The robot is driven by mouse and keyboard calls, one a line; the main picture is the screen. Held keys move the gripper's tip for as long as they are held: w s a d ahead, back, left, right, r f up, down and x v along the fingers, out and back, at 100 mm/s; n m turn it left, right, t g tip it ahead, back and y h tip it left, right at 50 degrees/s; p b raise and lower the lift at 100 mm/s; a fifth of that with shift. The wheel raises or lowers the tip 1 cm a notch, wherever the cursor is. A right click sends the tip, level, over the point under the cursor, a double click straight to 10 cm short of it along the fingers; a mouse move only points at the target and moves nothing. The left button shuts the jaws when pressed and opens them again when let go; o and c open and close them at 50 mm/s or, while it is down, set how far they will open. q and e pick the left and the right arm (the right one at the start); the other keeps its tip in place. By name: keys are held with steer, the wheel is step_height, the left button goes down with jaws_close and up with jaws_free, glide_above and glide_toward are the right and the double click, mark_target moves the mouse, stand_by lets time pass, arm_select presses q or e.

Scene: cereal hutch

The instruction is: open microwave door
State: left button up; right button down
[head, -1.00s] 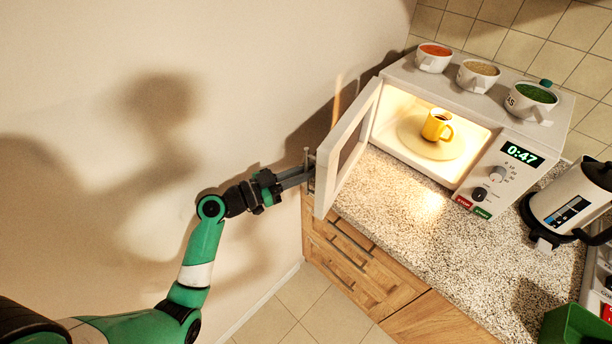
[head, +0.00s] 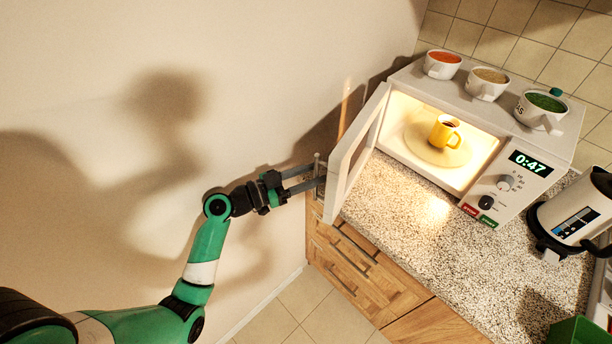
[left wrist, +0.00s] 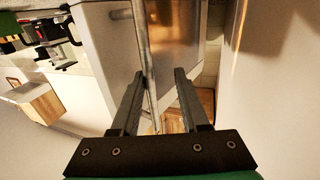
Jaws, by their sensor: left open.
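The white microwave (head: 480,112) stands on the counter with its door (head: 352,150) swung wide open to the left, and its lit inside shows. A yellow mug (head: 444,131) of dark liquid sits on the turntable (head: 418,146). The thin metal door handle (head: 317,160) is on the door's outer face near its free edge. My left gripper (head: 315,178) is open at the handle. In the left wrist view, its two fingers (left wrist: 158,74) stand apart, with the handle bar (left wrist: 140,38) running between them; contact is unclear. My right gripper is not in view.
Three bowls, with red (head: 443,64), tan (head: 488,83) and green (head: 543,107) contents, stand on the microwave. A kettle (head: 572,210) and a green box (head: 582,331) are at the right. The wall (head: 200,60) is close behind my left arm. The counter (head: 440,240) before the microwave is clear.

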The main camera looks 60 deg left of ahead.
arm_select(q)
steer(key=s+d+r+p, duration=0.3)
steer(key=s+r+p, duration=0.1)
steer(key=r+p, duration=0.65)
steer(key=s+d+r+p, duration=0.2)
steer(key=s+d+p, duration=0.2)
steer(key=s+d, duration=0.2)
steer(key=shift+s, duration=0.35)
steer(key=shift+d+r, duration=0.1)
